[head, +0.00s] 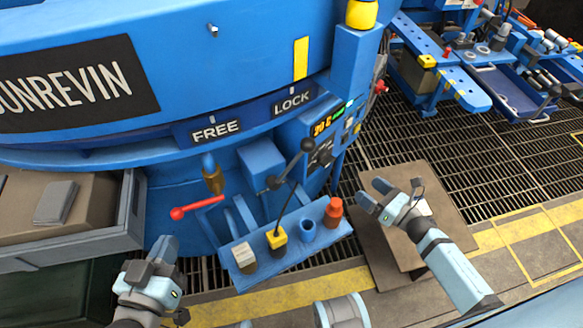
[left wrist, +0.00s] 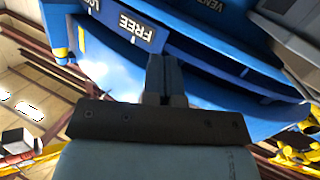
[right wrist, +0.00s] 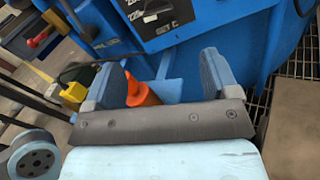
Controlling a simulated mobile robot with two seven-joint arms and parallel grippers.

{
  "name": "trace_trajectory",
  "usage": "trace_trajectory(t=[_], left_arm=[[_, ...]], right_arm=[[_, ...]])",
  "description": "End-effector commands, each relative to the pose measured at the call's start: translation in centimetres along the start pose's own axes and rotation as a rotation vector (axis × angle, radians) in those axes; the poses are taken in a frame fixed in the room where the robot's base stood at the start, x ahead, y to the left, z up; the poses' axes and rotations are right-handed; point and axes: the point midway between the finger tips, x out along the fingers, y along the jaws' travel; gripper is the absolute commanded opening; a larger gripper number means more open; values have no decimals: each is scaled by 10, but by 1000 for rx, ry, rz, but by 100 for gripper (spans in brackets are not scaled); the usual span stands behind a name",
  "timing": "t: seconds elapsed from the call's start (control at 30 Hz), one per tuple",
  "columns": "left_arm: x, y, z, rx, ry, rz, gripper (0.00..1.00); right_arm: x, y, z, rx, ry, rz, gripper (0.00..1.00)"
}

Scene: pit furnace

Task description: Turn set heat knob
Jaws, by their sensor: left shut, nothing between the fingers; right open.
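The control panel (head: 328,140) with a lit display is on the blue furnace's side in the head view. A dark dial, which looks like the set heat knob (head: 322,155), is below the display, partly behind a black lever.
A blue tray (head: 310,250) with an orange-red item (head: 333,212), a yellow block (head: 277,240) and a cup stands below the panel. A black-knobbed lever (head: 290,170) rises before the panel. A red-ended handle (head: 195,207) is at left. A blue workbench is at the upper right.

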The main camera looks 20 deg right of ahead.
Motion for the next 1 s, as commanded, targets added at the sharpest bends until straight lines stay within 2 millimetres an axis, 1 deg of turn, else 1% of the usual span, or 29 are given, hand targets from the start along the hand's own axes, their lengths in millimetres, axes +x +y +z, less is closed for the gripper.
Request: trace_trajectory(t=[0.03, 0.17, 0.27, 0.37, 0.6, 0.8, 0.9, 1.0], left_arm=[[1, 0, 5, -2, 7, 3, 0], [1, 1, 3, -4, 16, 7, 0], [1, 2, 1, -4, 22, 9, 0], [1, 3, -1, -5, 34, 13, 0], [3, 7, -9, -11, 81, 30, 0], [3, 11, -17, -17, 119, 44, 0], [3, 12, -20, -19, 134, 48, 0], [2, 12, -22, -22, 142, 50, 0]], right_arm=[[0, -4, -8, -36, 4, 9, 81], [1, -7, -10, -88, 8, 22, 81], [9, -7, -8, -94, 6, 25, 81], [23, -6, -9, -93, 6, 25, 81], [75, -5, -9, -91, 5, 25, 81], [112, -4, -10, -90, 7, 24, 81], [125, -4, -10, -89, 7, 24, 81], [134, -3, -10, -88, 8, 24, 81]])
